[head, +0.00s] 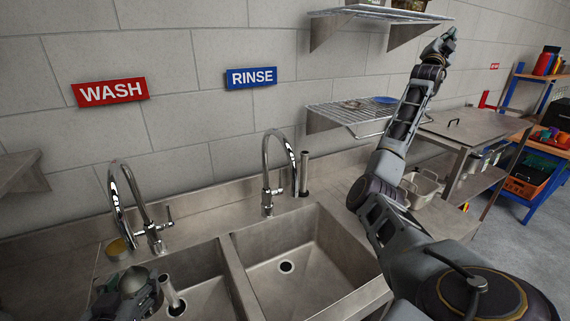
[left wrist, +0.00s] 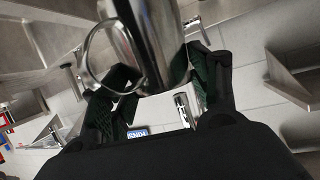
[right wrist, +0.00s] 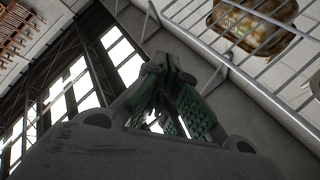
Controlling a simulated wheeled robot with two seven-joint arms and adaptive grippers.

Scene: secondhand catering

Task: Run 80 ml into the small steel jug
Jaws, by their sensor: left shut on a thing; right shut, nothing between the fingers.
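My left gripper (head: 130,290) is low at the left of the head view, over the front of the left basin. In the left wrist view its fingers (left wrist: 158,78) are shut on a shiny steel jug (left wrist: 152,38) with a ring-shaped handle. The jug's mouth and contents are hidden. A chrome tap (head: 132,200) with a side lever stands behind the left basin, below the red WASH sign. A second chrome tap (head: 272,165) stands behind the right basin. My right gripper (head: 446,40) is raised high near the upper wire shelf, shut and empty; its closed fingers (right wrist: 172,90) show in the right wrist view.
The right basin (head: 330,250) is empty. A steel pipe (head: 172,298) stands in the left basin (head: 205,270). Another upright pipe (head: 304,175) is beside the right tap. Wire shelves (head: 350,112) line the wall.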

